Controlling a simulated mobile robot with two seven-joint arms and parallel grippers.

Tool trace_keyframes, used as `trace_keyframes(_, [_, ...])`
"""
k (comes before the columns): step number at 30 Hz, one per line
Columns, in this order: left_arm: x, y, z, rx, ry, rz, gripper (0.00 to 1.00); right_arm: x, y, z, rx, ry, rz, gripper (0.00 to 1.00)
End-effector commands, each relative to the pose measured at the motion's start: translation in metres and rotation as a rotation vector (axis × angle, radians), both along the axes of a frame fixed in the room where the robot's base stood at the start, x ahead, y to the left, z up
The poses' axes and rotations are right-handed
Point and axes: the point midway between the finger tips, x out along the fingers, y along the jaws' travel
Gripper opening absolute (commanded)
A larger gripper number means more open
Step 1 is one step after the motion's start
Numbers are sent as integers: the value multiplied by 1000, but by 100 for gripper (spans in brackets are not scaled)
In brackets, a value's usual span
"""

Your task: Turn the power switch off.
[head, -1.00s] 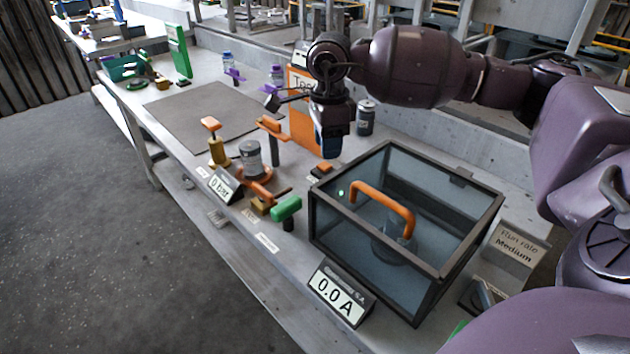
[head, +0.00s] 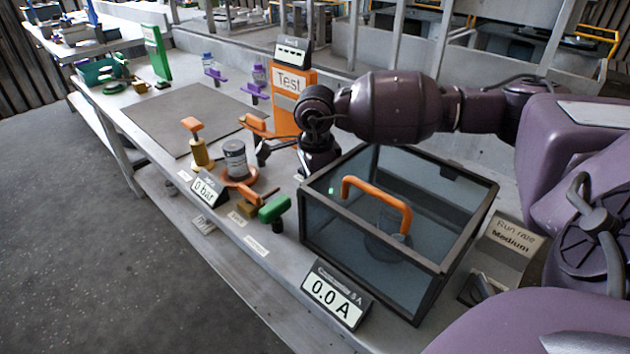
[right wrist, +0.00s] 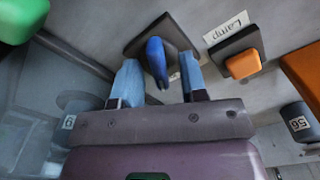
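In the right wrist view a blue lever-like switch (right wrist: 157,58) stands on a dark square plate (right wrist: 180,34). Its label is mostly hidden, so I cannot read whether it is the power switch. My right gripper (right wrist: 159,76) is open, its two light-blue fingers apart on either side of the switch's near end. I cannot tell whether either finger touches it. In the head view my right wrist (head: 318,160) is low behind the clear box, and the fingers and switch are hidden. My left gripper is not in view.
An orange button (right wrist: 243,64) labelled Lamp is close beside the switch. The clear box (head: 302,225) with an orange handle (head: 378,190) stands in front of my wrist. A green handle (head: 274,208) is left of it. The ammeter (head: 335,294) reads 0.0 A.

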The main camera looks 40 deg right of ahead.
Motion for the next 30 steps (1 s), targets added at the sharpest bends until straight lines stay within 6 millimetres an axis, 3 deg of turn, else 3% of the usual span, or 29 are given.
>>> trace_keyframes(4, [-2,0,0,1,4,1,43,0,0,0,0,0,0,39])
trace_keyframes(12, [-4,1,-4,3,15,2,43,0,0,0,0,0,0,0])
trace_keyframes(23, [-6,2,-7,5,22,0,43,0,0,0,0,1,39,0])
trace_keyframes(30, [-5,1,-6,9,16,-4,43,1,-1,-2,-1,3,175,0])
